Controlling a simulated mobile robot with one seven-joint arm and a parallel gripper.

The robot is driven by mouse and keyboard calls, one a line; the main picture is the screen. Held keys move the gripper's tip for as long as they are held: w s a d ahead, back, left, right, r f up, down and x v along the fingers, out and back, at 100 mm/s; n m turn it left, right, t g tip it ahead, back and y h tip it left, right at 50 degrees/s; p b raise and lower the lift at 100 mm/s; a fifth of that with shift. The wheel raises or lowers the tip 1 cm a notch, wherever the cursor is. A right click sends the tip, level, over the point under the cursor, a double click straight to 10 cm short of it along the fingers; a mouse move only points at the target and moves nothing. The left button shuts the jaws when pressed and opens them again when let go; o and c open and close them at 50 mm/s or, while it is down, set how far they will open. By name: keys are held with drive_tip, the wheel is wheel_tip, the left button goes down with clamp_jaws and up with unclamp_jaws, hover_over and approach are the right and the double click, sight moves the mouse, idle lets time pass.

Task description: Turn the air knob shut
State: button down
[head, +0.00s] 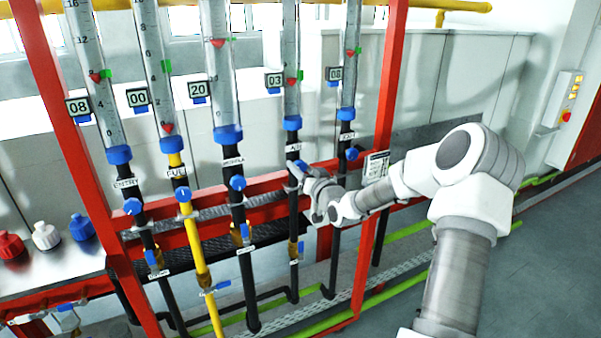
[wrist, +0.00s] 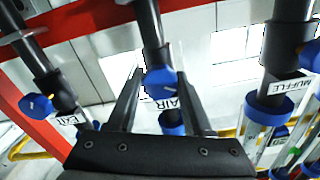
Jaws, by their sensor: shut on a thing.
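The air knob (wrist: 160,82) is a blue round knob on a black pipe, with the AIR label beside it, in the middle of the wrist view. My gripper (wrist: 161,92) has one finger on each side of this knob and is shut on it. In the head view my gripper (head: 308,178) reaches the fourth pipe from the left, and the knob (head: 300,164) is partly covered by it. Above it stands the air flow tube (head: 291,60) with a red float, a green marker and a display (head: 274,80) reading 03.
Other blue knobs stand close by: the muffle knob (head: 237,183) to the left and the rightmost pipe's knob (head: 352,154) to the right. A red frame post (head: 389,90) rises just right of the pipes. Open floor (head: 540,270) lies at the right.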

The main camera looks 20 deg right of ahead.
drive_tip(key=m+b, duration=0.1)
drive_tip(key=m, duration=0.5)
drive_tip(key=shift+m, duration=0.3)
drive_tip(key=m, duration=0.5)
drive_tip(key=shift+m, duration=0.4)
drive_tip(key=shift+c, duration=1.5)
unclamp_jaws()
drive_tip(key=shift+s, duration=0.1)
drive_tip(key=s, duration=1.7)
drive_tip(key=shift+s+d+b, duration=0.15)
drive_tip(key=shift+d+b, duration=0.15)
